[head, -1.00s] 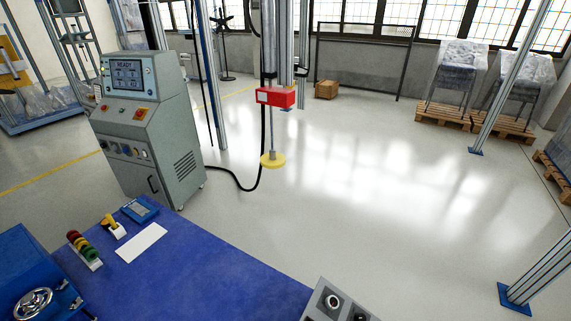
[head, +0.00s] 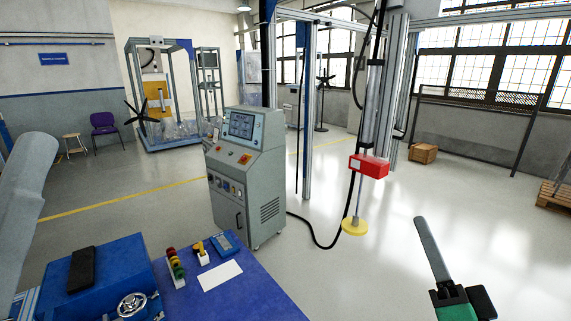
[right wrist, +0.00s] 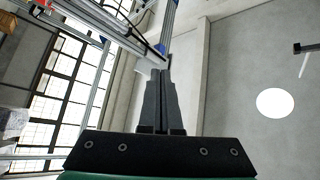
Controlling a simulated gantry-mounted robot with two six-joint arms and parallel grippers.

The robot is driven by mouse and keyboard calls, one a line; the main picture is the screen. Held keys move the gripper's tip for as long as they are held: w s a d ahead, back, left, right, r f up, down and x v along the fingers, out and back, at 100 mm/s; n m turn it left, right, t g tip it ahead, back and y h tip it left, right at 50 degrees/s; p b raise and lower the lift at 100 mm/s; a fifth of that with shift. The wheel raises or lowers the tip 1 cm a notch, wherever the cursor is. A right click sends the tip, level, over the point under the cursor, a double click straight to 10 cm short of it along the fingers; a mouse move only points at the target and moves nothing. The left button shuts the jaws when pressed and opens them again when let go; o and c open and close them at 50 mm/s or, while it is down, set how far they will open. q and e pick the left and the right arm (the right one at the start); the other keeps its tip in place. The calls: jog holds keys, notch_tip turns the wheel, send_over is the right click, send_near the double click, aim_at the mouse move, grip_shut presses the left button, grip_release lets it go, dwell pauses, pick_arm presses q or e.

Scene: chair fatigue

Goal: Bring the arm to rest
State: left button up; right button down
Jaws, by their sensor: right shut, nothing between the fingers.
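My right gripper (head: 422,224) is raised at the lower right of the head view, with its green and black body below its grey fingers. It is apart from everything around it and appears over the open floor. In the right wrist view its two dark fingers (right wrist: 160,74) are together and point up the picture, with nothing between them. Behind them are the wall, windows and ceiling. A grey link of mine shows at the left edge of the head view. My left gripper is not in view.
The blue bench (head: 245,298) is at the lower front, with a signal light stack (head: 176,264) and a white card (head: 220,275). The control cabinet (head: 243,185) stands behind it. The test actuator's yellow pad (head: 354,227) hangs right of centre.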

jog(key=s+a+r+n+t+y+p, duration=0.1)
jog(key=s+a+r+n+t, duration=0.1)
jog(key=s+r+n, duration=0.55)
jog(key=s+a+r+n+t+y, duration=0.2)
jog(key=s+a+r+n+t, duration=0.15)
jog(key=s+r, duration=0.65)
notch_tip(320, 180, up, 40)
jog(key=w+g+p, duration=0.1)
jog(key=w+p, duration=0.1)
jog(key=p, duration=3.6)
jog(key=shift+w+d+f+n, duration=0.2)
jog(key=shift+w+d+n, duration=0.05)
jog(key=shift+d+n, duration=0.15)
